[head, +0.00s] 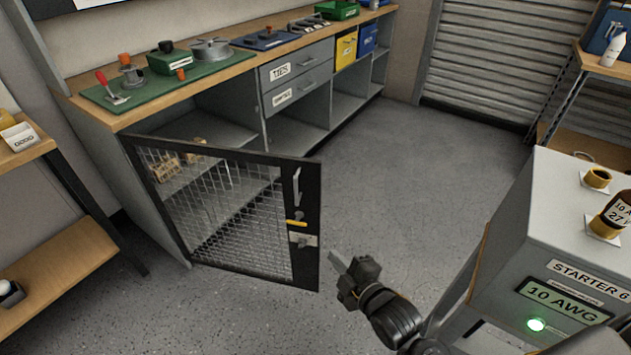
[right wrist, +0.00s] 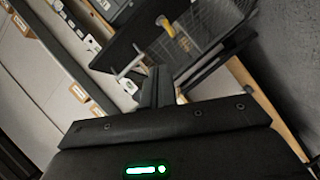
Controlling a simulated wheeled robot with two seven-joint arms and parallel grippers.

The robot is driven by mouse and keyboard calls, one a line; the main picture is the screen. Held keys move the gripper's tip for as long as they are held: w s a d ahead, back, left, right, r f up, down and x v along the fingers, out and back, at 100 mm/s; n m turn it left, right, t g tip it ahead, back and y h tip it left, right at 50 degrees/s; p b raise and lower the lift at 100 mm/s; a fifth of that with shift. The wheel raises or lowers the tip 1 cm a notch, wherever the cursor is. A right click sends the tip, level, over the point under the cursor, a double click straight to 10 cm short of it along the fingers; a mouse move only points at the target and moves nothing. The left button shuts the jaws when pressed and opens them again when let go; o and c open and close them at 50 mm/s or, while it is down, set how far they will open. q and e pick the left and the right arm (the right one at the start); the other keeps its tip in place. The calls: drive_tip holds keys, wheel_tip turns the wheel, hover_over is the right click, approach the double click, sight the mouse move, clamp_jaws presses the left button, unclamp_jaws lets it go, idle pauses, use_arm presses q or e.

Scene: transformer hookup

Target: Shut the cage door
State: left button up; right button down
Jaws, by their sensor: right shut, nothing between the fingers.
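The cage door (head: 232,215) is a black-framed wire mesh panel. It stands swung open from the workbench cabinet, hinged at its left side. Its free right edge carries a vertical handle (head: 297,187), a yellow lever (head: 296,223) and a metal latch plate (head: 303,240). My right gripper (head: 341,268) is shut and empty, just right of the door's free edge, low beside the latch; a small gap shows in the head view. In the right wrist view the closed fingers (right wrist: 157,86) point toward the door's mesh (right wrist: 215,25) and yellow lever (right wrist: 165,25). My left gripper is not in view.
The workbench (head: 250,62) holds a green mat with tools and pots. Small wooden items (head: 167,168) sit inside the cabinet behind the mesh. A grey starter box (head: 560,225) stands at the right near my arm. The floor (head: 425,150) between door and shutter is clear.

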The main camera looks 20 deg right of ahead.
drive_tip(key=w+r+n+t+p, duration=0.2)
drive_tip(key=w+r+n, duration=0.2)
drive_tip(key=r+n, duration=0.1)
approach(307, 186)
drive_tip(key=w+a, duration=0.3)
drive_tip(key=shift+w+d+f+y+b, duration=0.1)
drive_tip(key=shift+w+d+y+b, duration=0.15)
drive_tip(key=shift+w, duration=0.2)
drive_tip(key=shift+w+d+f+y+b, duration=0.1)
drive_tip(key=shift+w+d, duration=0.2)
drive_tip(key=shift+w, duration=0.1)
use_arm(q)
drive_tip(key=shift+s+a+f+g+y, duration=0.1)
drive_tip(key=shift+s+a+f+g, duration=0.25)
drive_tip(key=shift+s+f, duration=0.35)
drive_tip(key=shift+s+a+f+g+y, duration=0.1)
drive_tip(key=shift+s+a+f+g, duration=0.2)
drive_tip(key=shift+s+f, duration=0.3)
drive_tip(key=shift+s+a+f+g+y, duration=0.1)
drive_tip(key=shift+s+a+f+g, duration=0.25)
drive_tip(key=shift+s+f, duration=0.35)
use_arm(e)
drive_tip(key=shift+w+d, duration=0.3)
drive_tip(key=shift+w, duration=0.25)
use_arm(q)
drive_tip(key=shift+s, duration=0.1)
